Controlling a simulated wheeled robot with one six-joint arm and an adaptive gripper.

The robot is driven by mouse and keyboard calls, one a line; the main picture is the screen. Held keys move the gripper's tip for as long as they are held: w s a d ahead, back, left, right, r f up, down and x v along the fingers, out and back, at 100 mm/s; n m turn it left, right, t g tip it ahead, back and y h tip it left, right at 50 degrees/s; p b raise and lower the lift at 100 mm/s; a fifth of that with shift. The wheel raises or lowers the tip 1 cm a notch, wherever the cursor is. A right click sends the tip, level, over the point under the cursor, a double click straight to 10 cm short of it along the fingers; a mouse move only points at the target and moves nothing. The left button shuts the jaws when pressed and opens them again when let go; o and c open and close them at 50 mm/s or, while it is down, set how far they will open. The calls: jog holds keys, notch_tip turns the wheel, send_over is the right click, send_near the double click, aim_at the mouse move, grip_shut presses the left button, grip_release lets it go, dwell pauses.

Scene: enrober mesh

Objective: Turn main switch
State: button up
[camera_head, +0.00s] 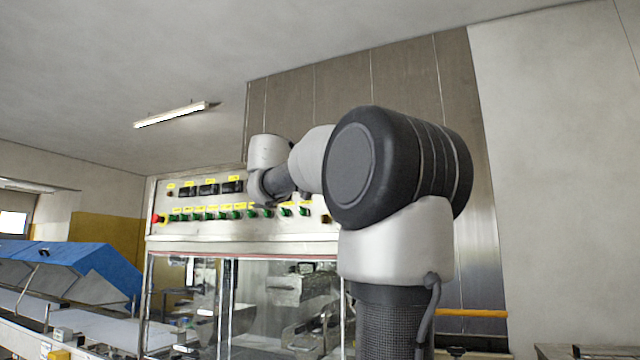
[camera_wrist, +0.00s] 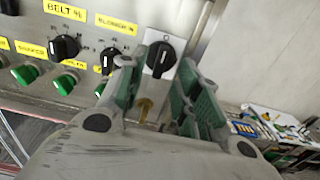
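The main switch (camera_wrist: 161,58) is a black rotary knob on a pale plate at the right edge of the control panel, marked with a 0 above it. In the wrist view my gripper (camera_wrist: 160,69) is open, with one green-padded finger on each side of the knob. Gaps show between the knob and the fingers, so it does not look gripped. How far the fingertips are from the panel is hard to tell.
The control panel (camera_head: 210,233) carries green knobs, small displays and a red button (camera_head: 156,218). In the wrist view a black knob (camera_wrist: 65,47) and another (camera_wrist: 110,60) sit left of the switch. A brass-coloured part (camera_wrist: 144,106) is below it. A blue cover (camera_head: 100,265) stands left.

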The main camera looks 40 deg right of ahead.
jog(key=shift+x, duration=1.55)
grip_shut()
jog(key=shift+m, duration=0.3)
jog(key=shift+w+m, duration=0.1)
jog(key=shift+m, duration=8.6)
